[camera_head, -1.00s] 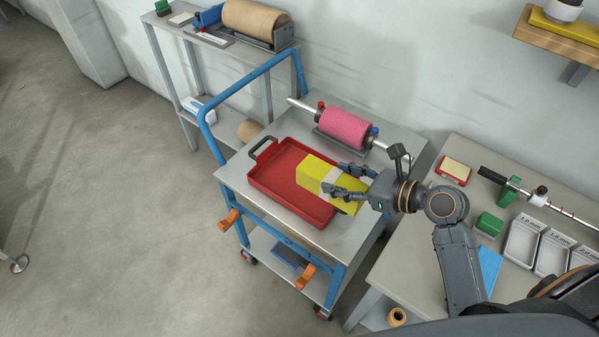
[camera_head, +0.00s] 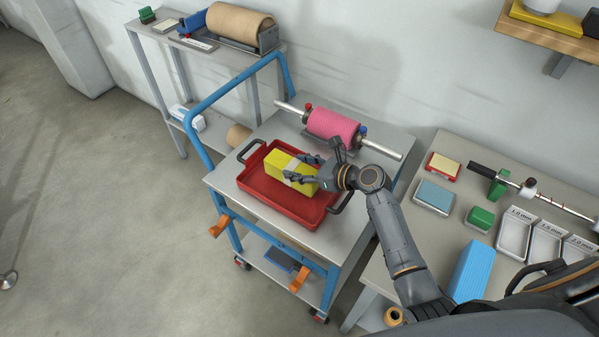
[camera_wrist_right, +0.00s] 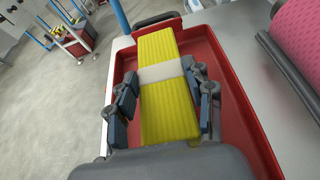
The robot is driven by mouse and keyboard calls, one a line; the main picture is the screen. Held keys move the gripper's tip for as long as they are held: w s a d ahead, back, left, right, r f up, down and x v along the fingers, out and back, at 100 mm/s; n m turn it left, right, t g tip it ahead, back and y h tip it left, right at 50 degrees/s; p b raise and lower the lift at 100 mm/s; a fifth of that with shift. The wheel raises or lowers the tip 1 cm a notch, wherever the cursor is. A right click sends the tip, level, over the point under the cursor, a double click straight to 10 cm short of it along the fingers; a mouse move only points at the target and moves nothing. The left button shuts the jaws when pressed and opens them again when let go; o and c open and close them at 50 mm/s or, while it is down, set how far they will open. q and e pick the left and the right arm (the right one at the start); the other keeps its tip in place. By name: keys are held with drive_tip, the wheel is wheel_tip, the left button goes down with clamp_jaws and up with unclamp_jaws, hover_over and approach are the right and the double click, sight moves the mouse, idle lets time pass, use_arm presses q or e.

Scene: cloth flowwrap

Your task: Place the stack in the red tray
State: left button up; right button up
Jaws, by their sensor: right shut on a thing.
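The stack (camera_head: 282,166) is a yellow block with a pale band around its middle. It is inside the outline of the red tray (camera_head: 300,209), which lies on the cart top and has dark handles. My right gripper (camera_head: 304,170) has its fingers on both sides of the stack near the band. The right wrist view shows the stack (camera_wrist_right: 166,110) between the fingers (camera_wrist_right: 167,98), with the red tray (camera_wrist_right: 252,125) around and below it. I cannot tell whether its underside touches the tray floor. My left gripper is not in view.
The blue-framed cart (camera_head: 208,176) has a pink roll (camera_head: 333,127) on a bar behind the tray. The table (camera_head: 420,242) at right holds a blue block (camera_head: 472,270), a green block (camera_head: 480,218) and small trays (camera_head: 514,233). A shelf with a brown roll (camera_head: 238,21) stands behind.

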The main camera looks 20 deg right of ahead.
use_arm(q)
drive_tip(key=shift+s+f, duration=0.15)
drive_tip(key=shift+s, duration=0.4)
use_arm(e)
drive_tip(key=shift+f, duration=0.95)
drive_tip(key=shift+f, duration=0.15)
drive_tip(key=o, duration=1.2)
drive_tip(key=shift+s, duration=0.1)
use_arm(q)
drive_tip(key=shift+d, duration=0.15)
use_arm(e)
drive_tip(key=shift+r, duration=0.2)
drive_tip(key=shift+s+d, duration=0.25)
drive_tip(key=v, duration=1.1)
drive_tip(key=shift+s+r, duration=0.1)
drive_tip(key=shift+r, duration=0.2)
